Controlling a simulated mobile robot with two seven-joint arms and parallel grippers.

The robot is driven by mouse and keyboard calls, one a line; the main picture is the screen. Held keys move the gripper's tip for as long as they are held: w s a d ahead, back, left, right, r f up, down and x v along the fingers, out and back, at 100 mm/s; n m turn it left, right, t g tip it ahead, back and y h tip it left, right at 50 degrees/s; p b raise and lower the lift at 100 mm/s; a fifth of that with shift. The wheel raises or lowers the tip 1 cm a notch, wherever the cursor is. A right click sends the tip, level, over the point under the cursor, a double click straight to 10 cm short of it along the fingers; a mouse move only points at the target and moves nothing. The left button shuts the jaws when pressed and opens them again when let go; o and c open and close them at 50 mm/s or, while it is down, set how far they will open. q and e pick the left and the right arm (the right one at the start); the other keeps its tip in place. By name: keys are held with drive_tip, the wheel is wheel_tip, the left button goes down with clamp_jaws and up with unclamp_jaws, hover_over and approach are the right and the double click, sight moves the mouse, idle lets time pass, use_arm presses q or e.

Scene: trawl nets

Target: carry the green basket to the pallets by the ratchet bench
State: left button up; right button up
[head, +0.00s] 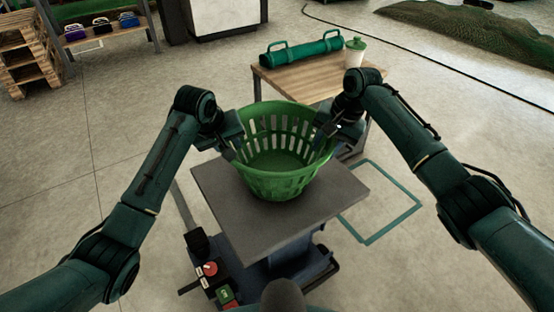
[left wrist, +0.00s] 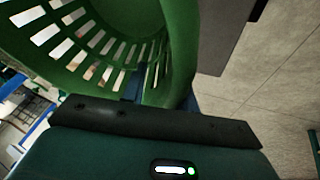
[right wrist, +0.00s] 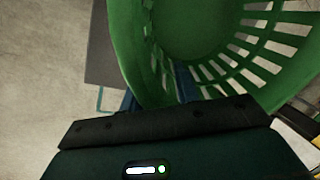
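The green basket (head: 284,184), slotted and seemingly empty, is upright over a dark grey platform (head: 325,200) in front of me. I cannot tell whether its base touches the platform. My left gripper (head: 232,146) is at the basket's left rim, and my right gripper (head: 326,136) is at its right rim. In the left wrist view the basket's wall (left wrist: 180,60) runs between the blue fingers; in the right wrist view the wall (right wrist: 130,50) does too. Both look shut on it. Wooden pallets (head: 22,62) are stacked far left, beside a bench (head: 112,32) holding coloured ratchet-like items.
A wooden table (head: 300,88) with a green tube-like case (head: 300,54) and a lidded cup (head: 354,54) stands just behind the basket. A teal floor outline (head: 400,190) lies right. A net heap (head: 480,35) and a cable lie far right. Floor at left is clear.

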use_arm(q)
drive_tip(key=shift+w+d+f, duration=0.1)
drive_tip(key=shift+w+f, duration=0.2)
drive_tip(key=shift+f, duration=0.3)
use_arm(e)
drive_tip(key=shift+a+f, duration=0.2)
drive_tip(key=shift+f, duration=0.45)
use_arm(q)
drive_tip(key=shift+c, duration=0.2)
use_arm(e)
drive_tip(key=shift+c, duration=0.2)
use_arm(q)
clamp_jaws()
use_arm(e)
clamp_jaws()
